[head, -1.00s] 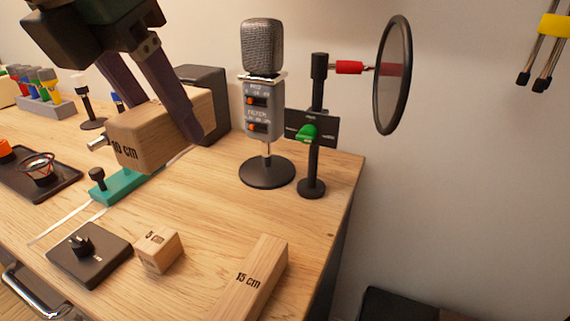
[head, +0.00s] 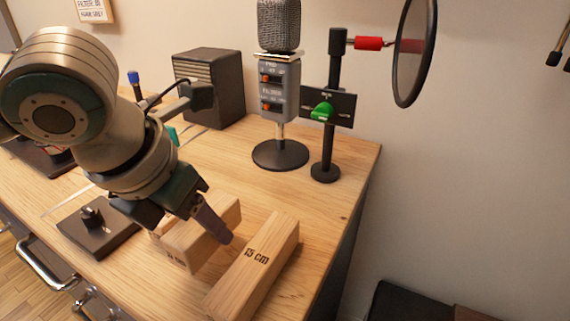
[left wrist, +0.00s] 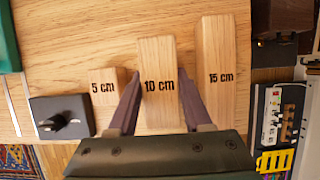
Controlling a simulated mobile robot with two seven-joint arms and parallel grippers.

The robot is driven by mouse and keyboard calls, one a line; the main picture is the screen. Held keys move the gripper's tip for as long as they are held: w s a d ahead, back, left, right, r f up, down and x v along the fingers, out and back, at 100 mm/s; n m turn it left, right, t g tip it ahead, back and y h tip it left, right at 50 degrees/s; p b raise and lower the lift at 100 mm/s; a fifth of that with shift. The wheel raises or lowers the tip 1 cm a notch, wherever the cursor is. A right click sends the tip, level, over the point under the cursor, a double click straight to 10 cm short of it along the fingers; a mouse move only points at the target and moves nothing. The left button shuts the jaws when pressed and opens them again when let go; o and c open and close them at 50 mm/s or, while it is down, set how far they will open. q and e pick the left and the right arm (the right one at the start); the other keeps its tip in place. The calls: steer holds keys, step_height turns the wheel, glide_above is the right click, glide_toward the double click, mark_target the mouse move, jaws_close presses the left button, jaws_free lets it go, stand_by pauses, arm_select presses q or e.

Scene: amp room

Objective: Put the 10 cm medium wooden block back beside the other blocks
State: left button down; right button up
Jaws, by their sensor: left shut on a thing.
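The 10 cm block (head: 203,243) is between the jaws of my left gripper (left wrist: 160,80), which is shut on its sides. It is low at the desktop, between the other two blocks; whether it touches the wood is unclear. The 15 cm block (head: 262,255) lies to its right, roughly parallel, with a narrow gap. The 5 cm block (left wrist: 104,86) is to its left in the left wrist view, close to the left finger; in the head view it is mostly hidden. In the left wrist view the labels of all three blocks face the near side. My right gripper is out of view.
A black knob box (head: 98,228) sits left of the blocks. Behind stand a microphone (head: 278,90), a pop-filter stand (head: 328,130) and a dark speaker (head: 210,88). The desk's right edge is just past the 15 cm block. Bare wood lies behind the blocks.

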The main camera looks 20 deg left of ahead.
arm_select(q)
steer(key=shift+f, duration=1.25)
steer(key=shift+f, duration=0.1)
steer(key=shift+c, duration=1.7)
jaws_free()
